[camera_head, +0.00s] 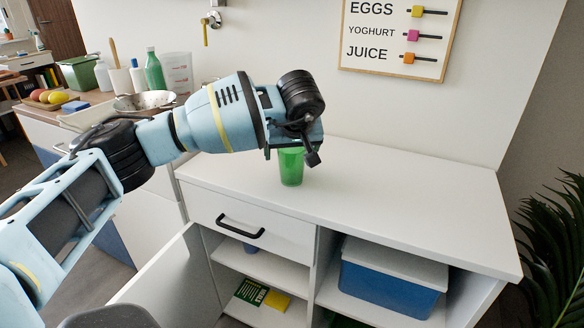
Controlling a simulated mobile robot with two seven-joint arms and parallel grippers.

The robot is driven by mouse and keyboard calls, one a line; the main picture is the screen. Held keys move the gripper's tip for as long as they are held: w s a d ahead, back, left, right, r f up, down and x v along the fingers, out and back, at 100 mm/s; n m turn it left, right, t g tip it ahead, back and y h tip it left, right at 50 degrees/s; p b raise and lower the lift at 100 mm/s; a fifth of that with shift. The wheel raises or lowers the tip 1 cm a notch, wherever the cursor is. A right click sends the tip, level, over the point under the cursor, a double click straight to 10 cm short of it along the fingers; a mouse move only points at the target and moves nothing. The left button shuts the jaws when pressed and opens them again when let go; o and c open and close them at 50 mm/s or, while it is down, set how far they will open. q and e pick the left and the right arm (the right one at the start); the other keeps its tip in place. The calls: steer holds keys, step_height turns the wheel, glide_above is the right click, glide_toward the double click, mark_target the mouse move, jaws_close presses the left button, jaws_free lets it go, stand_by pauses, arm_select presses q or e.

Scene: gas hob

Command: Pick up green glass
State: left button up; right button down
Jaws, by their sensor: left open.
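The green glass (291,169) stands upright on the white cabinet top, near its left part. My left gripper (300,152) is at the upper part of the glass, and its wrist hides the rim. The gripper is open. One dark finger shows on the right side of the glass; I cannot tell whether it touches. My right gripper is not in view.
The white cabinet top (420,205) is clear to the right of the glass. Below are a drawer with a black handle (240,227), open shelves and a blue box (390,285). A counter at left holds a metal bowl (145,102) and bottles. A plant (560,250) stands at right.

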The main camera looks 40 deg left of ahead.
arm_select(q)
steer(key=shift+w+a+f, duration=0.15)
steer(key=shift+w+f, duration=0.05)
steer(key=shift+f, duration=0.2)
steer(key=c, duration=1.2)
steer(key=shift+r, duration=0.2)
steer(key=s+d+r, duration=0.1)
steer(key=s+d, duration=0.2)
steer(key=s, duration=0.1)
steer(key=s+d+r+p, duration=0.1)
steer(key=s+d+r, duration=0.1)
steer(key=s+d, duration=0.1)
steer(key=s+d+r, duration=0.1)
steer(key=s+d, duration=0.3)
steer(key=s, duration=0.1)
steer(key=shift+s+r+p, duration=0.25)
steer(key=shift+r+p, duration=0.1)
